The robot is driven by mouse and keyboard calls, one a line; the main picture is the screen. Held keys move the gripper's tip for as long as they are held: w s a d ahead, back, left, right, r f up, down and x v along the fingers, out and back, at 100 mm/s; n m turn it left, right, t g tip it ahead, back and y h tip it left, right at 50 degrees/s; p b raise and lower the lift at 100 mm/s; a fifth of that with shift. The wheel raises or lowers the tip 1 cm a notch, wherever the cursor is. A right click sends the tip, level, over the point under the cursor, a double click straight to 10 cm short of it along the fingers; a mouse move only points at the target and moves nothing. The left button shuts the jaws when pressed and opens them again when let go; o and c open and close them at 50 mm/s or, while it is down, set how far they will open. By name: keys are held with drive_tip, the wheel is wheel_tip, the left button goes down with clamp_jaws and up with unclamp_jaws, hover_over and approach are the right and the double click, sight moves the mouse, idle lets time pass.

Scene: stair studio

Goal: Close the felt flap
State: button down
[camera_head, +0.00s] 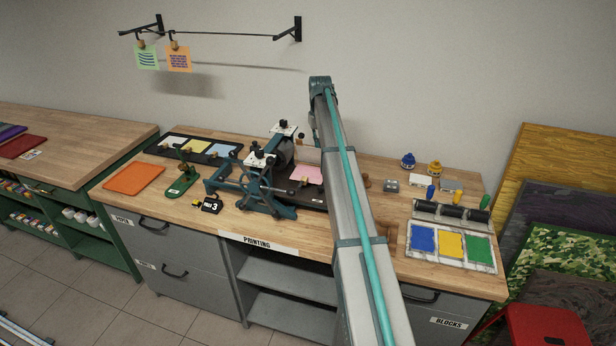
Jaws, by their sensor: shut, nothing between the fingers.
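A printing press (262,188) with a spoked wheel stands on the wooden bench. A pink sheet (306,174) lies on its dark bed (312,194). A pale upright piece (308,155) behind the pink sheet may be the felt flap standing raised, but it is small and partly covered, so I cannot tell for sure. My arm crosses in front of the press's right end and hides part of the bed. My gripper is not visible; only long arm links show.
Left of the press are a dark tray (172,148) of coloured sheets, an orange sheet (134,179) and a green stapler-like tool (182,182). A red stool (545,326) stands at the lower right.

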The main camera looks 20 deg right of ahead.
sight(313, 177)
drive_tip(key=shift+s+a+f, duration=0.2)
drive_tip(key=shift+s+a, duration=0.25)
drive_tip(key=shift+s, duration=0.15)
drive_tip(key=shift+s+a+f, duration=0.2)
drive_tip(key=shift+s+a, duration=0.2)
drive_tip(key=shift+s, duration=0.15)
drive_tip(key=shift+s+a+f, duration=0.7)
drive_tip(key=shift+s+f, duration=0.15)
drive_tip(key=shift+s, duration=0.05)
drive_tip(key=shift+s+a+f, duration=0.2)
drive_tip(key=shift+s+f, duration=0.05)
drive_tip(key=shift+f, duration=0.2)
drive_tip(key=shift+s+a+f, duration=0.2)
drive_tip(key=shift+f, duration=0.2)
drive_tip(key=shift+s+a+f, duration=0.15)
drive_tip(key=shift+s+f, duration=0.05)
drive_tip(key=shift+f, duration=0.55)
drive_tip(key=shift+s+a+f, duration=0.15)
drive_tip(key=shift+f, duration=0.55)
drive_tip(key=shift+s+f, duration=0.1)
drive_tip(key=shift+r+p, duration=1.6)
drive_tip(key=shift+r, duration=2)
